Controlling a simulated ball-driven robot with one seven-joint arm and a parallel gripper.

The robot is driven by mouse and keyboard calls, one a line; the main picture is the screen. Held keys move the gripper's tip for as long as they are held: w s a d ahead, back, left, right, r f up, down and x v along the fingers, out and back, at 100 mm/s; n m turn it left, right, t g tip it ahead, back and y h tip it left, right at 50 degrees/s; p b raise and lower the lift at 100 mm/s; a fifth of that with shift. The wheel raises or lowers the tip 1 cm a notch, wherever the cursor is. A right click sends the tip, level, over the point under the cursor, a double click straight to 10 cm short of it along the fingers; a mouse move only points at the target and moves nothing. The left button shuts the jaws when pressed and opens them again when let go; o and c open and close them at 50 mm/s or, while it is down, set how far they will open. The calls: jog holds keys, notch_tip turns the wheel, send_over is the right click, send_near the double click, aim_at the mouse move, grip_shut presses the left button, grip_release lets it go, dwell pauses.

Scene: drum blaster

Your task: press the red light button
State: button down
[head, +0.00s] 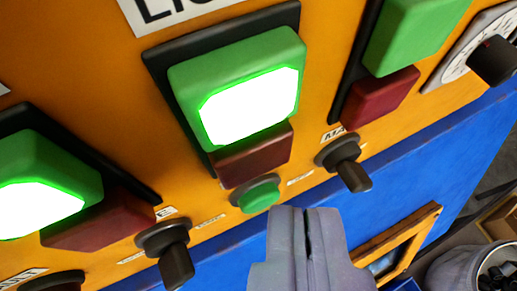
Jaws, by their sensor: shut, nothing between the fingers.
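The dark red button (252,155) of the middle switch block sits directly below a large green button (237,88) with a glowing white face. A partly cut-off label above this block shows "LI" and part of another letter. My gripper (306,211) is shut and empty, with its grey fingertips below and to the right of that red button in the picture. I cannot tell its distance from the panel.
Similar green and red pairs stand at left (100,222) and right (376,98). A small round green button (260,196) and black knobs (345,164) sit along the orange panel's lower edge. Below are a blue surface (410,150), a wooden frame (412,245) and a bin (465,270).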

jog(key=shift+w, duration=0.1)
dwell(0.6)
jog(key=shift+w+a, duration=0.15)
jog(key=shift+w, duration=0.2)
jog(key=shift+w+a, duration=0.15)
jog(key=shift+w, duration=0.25)
dwell(0.6)
dwell(0.4)
jog(key=shift+s+d, duration=0.25)
jog(key=shift+s, duration=0.6)
jog(key=shift+b, duration=0.3)
jog(key=s, duration=0.1)
jog(key=s+d+b, duration=0.1)
jog(key=s, duration=0.1)
jog(key=s+b, duration=0.1)
jog(key=shift+s+d, duration=0.35)
